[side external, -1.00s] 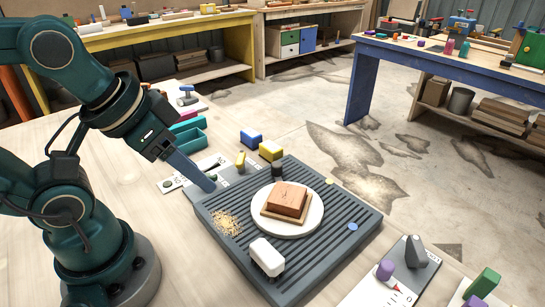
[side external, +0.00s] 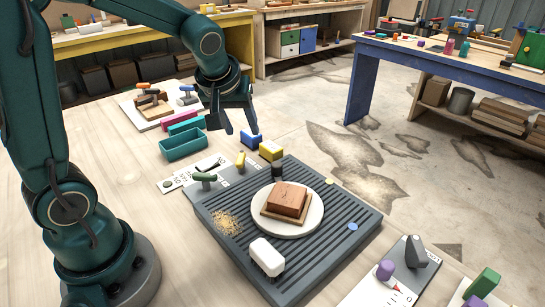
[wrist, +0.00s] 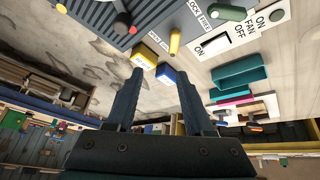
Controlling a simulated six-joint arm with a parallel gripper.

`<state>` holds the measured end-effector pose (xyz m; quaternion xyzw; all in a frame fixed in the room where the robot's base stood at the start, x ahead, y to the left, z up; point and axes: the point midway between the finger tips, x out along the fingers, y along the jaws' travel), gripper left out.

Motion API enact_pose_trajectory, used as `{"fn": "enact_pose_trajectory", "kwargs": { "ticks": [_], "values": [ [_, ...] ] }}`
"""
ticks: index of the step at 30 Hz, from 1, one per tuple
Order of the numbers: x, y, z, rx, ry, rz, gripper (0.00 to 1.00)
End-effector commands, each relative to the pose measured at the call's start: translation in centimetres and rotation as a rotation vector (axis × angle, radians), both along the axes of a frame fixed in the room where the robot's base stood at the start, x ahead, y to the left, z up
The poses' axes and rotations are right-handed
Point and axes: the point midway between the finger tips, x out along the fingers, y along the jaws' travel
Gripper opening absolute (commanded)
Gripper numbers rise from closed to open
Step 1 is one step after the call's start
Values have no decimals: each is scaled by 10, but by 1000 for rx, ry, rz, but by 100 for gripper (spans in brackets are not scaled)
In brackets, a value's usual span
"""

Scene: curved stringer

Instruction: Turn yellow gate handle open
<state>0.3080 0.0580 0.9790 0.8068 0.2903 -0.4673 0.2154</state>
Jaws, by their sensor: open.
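The yellow gate handle (side external: 240,161) is a small upright peg at the back left corner of the grey ridged bed. It also shows in the wrist view (wrist: 175,42), beside small printed labels. My gripper (side external: 241,128) is raised above and behind the handle, apart from it, with its fingers pointing down. In the wrist view my gripper (wrist: 155,77) is open and empty, and the handle lies beyond the fingertips, clear of them.
A blue block (side external: 251,140) and a yellow block (side external: 271,150) stand near the handle. A green handle (side external: 203,178) sits left of it. The grey bed (side external: 325,255) carries a white disc with a wooden block. A teal tray (side external: 184,145) is to the left.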

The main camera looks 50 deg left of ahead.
Motion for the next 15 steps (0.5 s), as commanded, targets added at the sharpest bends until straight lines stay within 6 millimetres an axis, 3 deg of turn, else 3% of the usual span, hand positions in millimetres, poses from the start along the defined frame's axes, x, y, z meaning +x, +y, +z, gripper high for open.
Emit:
{"fn": "enact_pose_trajectory", "kwargs": {
  "ticks": [3,15],
  "values": [
    [4,12,-25,-2,66,26,52],
    [5,25,-67,-13,130,47,52]
  ]
}}
